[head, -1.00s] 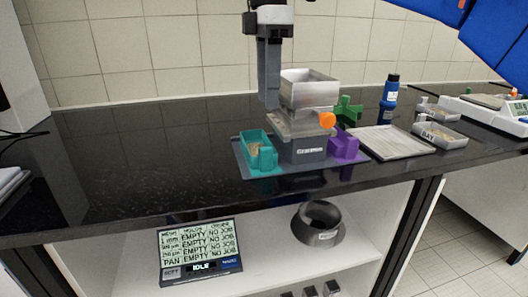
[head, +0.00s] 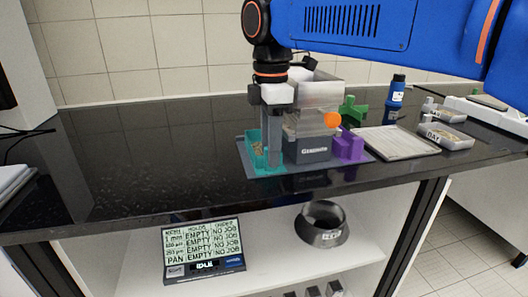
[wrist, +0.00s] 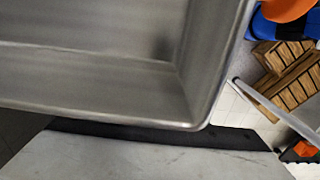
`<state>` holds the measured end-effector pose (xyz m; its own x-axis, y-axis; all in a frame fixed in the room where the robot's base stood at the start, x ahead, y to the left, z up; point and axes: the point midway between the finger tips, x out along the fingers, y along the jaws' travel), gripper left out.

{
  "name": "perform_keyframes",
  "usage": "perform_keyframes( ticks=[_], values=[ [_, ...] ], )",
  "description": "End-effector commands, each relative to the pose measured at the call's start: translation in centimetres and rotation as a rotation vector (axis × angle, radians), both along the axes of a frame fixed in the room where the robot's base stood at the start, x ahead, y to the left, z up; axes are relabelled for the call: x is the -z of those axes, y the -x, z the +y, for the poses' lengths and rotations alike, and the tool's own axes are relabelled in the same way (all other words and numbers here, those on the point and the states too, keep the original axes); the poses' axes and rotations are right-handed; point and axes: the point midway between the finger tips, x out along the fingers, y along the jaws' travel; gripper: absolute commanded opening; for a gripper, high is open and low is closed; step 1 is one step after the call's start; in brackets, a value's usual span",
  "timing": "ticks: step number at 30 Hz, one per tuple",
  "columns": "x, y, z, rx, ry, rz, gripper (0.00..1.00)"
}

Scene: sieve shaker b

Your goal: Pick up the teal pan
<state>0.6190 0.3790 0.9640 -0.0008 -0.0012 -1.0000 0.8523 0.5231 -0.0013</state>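The teal pan (head: 253,161) stands on the grey mat at the left side of the sieve shaker (head: 313,146), with tan grains in it. My gripper (head: 273,164) points straight down, its grey finger in front of the right part of the pan, hiding its grip block. I see the fingers side-on, so I cannot tell whether they are open or shut, or whether they touch the pan. The wrist view shows neither pan nor fingertips clearly; a metal box (wrist: 90,60), apparently the shaker's open top, fills much of it.
A purple pan (head: 349,146) stands right of the shaker and a green one (head: 352,108) behind it. A flat tray (head: 397,142) and a blue bottle (head: 396,90) are to the right. The bench's left side is clear.

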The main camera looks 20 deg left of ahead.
Motion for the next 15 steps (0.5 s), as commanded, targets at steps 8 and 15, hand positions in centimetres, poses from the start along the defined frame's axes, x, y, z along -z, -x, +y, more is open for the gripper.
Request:
perform_keyframes(
  ticks=[8,15],
  values=[
    [1.6,0.0,0.0,0.000,-0.002,-0.001,0.37],
    [1.6,0.0,0.0,0.000,-0.001,0.000,0.15]
  ],
)
